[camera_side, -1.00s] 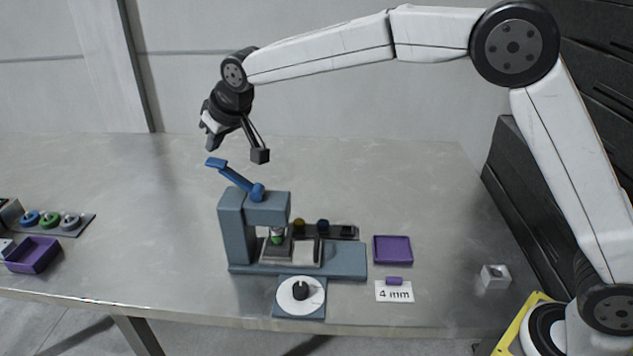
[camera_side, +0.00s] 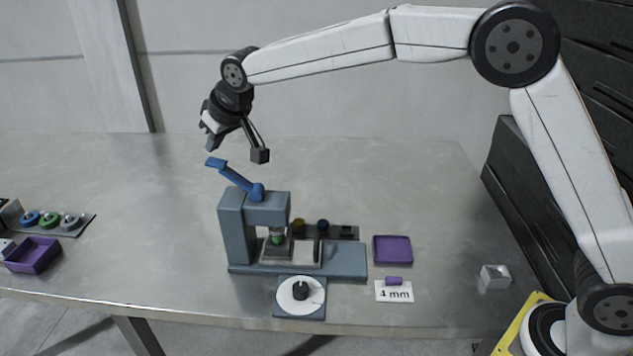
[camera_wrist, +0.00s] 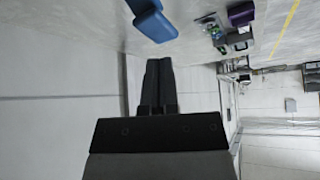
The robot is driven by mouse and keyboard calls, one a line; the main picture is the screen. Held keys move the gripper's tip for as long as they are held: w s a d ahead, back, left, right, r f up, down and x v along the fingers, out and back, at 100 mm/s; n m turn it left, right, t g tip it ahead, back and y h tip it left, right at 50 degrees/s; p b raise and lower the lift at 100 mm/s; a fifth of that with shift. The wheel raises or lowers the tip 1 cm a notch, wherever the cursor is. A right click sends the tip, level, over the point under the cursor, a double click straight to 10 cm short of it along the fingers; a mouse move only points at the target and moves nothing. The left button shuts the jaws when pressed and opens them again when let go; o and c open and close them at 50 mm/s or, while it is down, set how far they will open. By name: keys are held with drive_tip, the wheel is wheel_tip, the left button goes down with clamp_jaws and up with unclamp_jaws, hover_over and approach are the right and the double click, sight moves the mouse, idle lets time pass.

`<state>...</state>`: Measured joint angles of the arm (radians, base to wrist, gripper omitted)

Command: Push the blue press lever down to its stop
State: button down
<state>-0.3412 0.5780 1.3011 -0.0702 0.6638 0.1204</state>
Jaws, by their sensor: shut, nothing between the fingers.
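The blue press lever (camera_side: 235,178) slants up and to the left from its pivot on top of the grey-blue press (camera_side: 238,228), with its flat handle end raised. The lever's handle also shows in the wrist view (camera_wrist: 150,18), at the top and close to the camera. My gripper (camera_side: 210,145) is shut and empty, just above the lever's handle end; a small gap seems to show between them. In the wrist view its fingers (camera_wrist: 158,70) lie together below the handle. A green piece (camera_side: 277,238) sits under the press head.
In front of the press is a white dial with a black knob (camera_side: 300,290). To the right are a purple tray (camera_side: 393,250), a "4 mm" card (camera_side: 394,292) and a metal block (camera_side: 495,276). A purple bin (camera_side: 33,254) and coloured rings stand far left.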

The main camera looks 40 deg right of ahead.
sight(213, 162)
drive_tip(key=shift+f, duration=0.15)
drive_tip(key=shift+f, duration=1.2)
drive_tip(key=shift+w+a+f, duration=0.2)
drive_tip(key=shift+a+f, duration=0.05)
drive_tip(key=shift+f, duration=0.3)
drive_tip(key=shift+w+a+f, duration=0.2)
drive_tip(key=shift+f, duration=0.35)
idle(1.0)
drive_tip(key=shift+w+a+f, duration=0.15)
drive_tip(key=shift+f, duration=0.75)
idle(0.3)
drive_tip(key=shift+f, duration=0.15)
idle(0.6)
drive_tip(key=shift+r, duration=5.65)
